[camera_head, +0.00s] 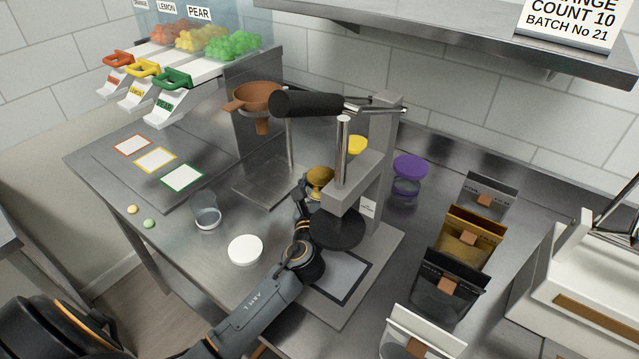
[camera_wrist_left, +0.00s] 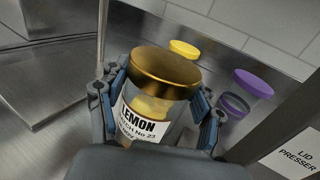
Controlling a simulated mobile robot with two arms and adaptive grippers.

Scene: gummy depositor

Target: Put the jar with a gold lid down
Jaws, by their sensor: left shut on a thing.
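The jar with a gold lid (camera_head: 320,178) is left of the lid presser's column (camera_head: 372,165) in the head view. In the left wrist view the jar (camera_wrist_left: 145,105) has a domed gold lid, yellow contents and a white label reading LEMON. My left gripper (camera_wrist_left: 163,108) is shut around its sides; it also shows in the head view (camera_head: 309,196), partly hidden by its own wrist. The jar's base is hidden, so I cannot tell whether it touches the counter. My right gripper is not in view.
The lid presser (camera_head: 345,190) stands close right of the jar. Yellow-lidded (camera_head: 357,146) and purple-lidded (camera_head: 409,172) jars stand behind. An open jar (camera_head: 207,214) and a white lid (camera_head: 245,250) are at front left. Several pouches (camera_head: 447,285) line the right.

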